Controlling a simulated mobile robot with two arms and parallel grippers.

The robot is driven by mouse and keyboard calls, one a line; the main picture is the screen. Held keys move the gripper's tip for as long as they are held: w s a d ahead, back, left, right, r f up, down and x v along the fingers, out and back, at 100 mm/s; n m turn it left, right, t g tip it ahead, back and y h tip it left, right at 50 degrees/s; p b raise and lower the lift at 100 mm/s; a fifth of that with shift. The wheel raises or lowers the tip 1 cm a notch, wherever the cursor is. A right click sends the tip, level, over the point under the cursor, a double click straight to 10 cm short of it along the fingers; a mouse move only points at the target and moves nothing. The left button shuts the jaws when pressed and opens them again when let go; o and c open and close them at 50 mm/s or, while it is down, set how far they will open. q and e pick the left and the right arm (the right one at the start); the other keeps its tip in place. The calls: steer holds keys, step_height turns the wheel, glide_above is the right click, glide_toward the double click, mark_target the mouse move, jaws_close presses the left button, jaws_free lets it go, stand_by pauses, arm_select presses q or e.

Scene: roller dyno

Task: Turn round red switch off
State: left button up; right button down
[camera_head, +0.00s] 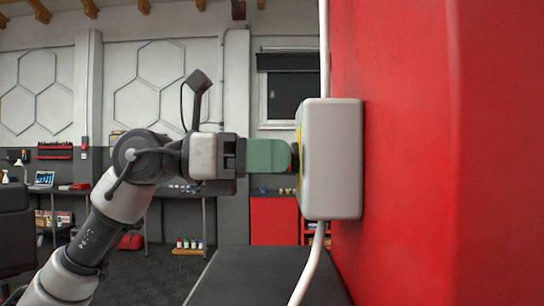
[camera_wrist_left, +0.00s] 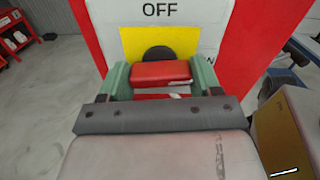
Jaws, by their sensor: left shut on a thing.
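The red switch handle (camera_wrist_left: 160,73) sits on a yellow plate (camera_wrist_left: 132,42) with a dark round hub behind it, on a light switch box (camera_wrist_left: 205,20). "OFF" is printed above the plate, and part of a letter shows at its right. My left gripper (camera_wrist_left: 160,80) has its green fingers on both sides of the red handle and is shut on it. In the head view, my left gripper (camera_head: 290,157) reaches the left face of the grey box (camera_head: 335,158); the switch itself is mostly hidden there. My right gripper is not in view.
The box is mounted on a large red panel (camera_head: 410,150), with cables running above and below it. A dark flat surface (camera_head: 265,275) lies below. Workbenches and shelves stand far back at the left. A brown box (camera_wrist_left: 288,130) is at lower right in the wrist view.

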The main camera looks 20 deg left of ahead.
arm_select(q)
steer(key=n+p, duration=0.1)
steer(key=n, duration=0.4)
steer(key=n+p, duration=0.1)
steer(key=n, duration=0.2)
steer(key=shift+r+n, duration=0.1)
steer(key=shift+n, duration=0.2)
steer(key=n+p, duration=0.2)
steer(key=n, duration=0.3)
steer(key=shift+n+p, duration=0.7)
steer(key=shift+n, duration=0.9)
steer(key=o, duration=0.9)
